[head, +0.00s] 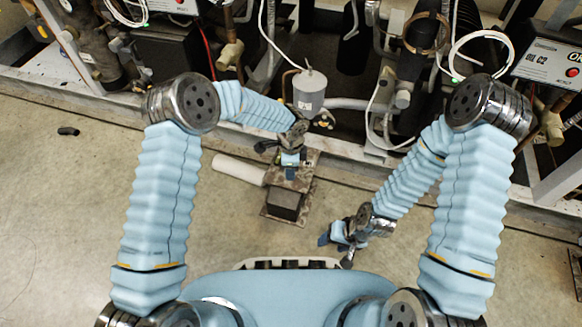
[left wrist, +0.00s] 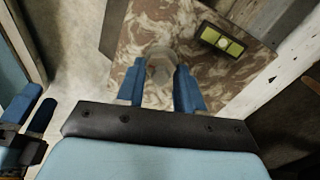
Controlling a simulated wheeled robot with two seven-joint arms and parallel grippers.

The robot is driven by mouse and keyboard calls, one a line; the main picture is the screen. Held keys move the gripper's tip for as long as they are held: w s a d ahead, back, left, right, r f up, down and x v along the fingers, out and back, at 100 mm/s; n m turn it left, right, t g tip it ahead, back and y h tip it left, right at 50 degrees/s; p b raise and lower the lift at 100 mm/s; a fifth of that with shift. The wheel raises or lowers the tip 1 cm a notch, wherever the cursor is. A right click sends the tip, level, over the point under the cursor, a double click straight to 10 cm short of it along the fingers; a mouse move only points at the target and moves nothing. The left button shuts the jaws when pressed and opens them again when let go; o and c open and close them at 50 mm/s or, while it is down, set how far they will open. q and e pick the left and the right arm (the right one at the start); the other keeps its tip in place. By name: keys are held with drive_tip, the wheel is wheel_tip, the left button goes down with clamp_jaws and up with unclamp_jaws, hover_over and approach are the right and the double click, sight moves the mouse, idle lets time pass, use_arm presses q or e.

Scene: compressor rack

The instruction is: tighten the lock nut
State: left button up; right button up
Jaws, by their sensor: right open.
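A pale grey round piece, which looks like the lock nut (left wrist: 160,64), stands on a brown-and-cream mottled plate (left wrist: 205,92) in the left wrist view. My left gripper (left wrist: 160,82) has its two blue fingers on either side of it and appears shut on it, though the exact contact is blurred. In the head view my left gripper (head: 290,163) is over the small mottled stand (head: 303,168) on the floor, and hides the nut there. My right gripper (head: 342,240) is open and empty, low to the right of the stand.
A yellow-green level vial (left wrist: 222,40) sits on the plate. A white cylinder (head: 238,169) lies left of the stand, and a dark block (head: 287,205) is at its front. The compressor rack's frame rail (head: 345,150) runs behind. The floor at left is mostly clear.

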use_arm(q)
drive_tip(key=o, duration=0.4)
wheel_tip(320, 180, up, 14)
drive_tip(key=p, duration=0.2)
drive_tip(key=shift+f+p, duration=0.1)
drive_tip(key=shift+p, duration=0.3)
drive_tip(key=s+a+f+n+h+p, duration=0.1)
drive_tip(key=s+a+n+p, duration=0.3)
drive_tip(key=s+n, duration=0.2)
drive_tip(key=s+a+f+n+h+p, duration=0.1)
drive_tip(key=s+a+f+n+p, duration=0.1)
drive_tip(key=s+n, duration=0.5)
drive_tip(key=s+a+f+n+h+p, duration=0.2)
drive_tip(key=s+a+n+p, duration=0.3)
drive_tip(key=s, duration=0.4)
drive_tip(key=shift+s+a+n+t+p, duration=0.25)
drive_tip(key=shift+a+n+t+p, duration=0.2)
drive_tip(key=shift+n, duration=0.75)
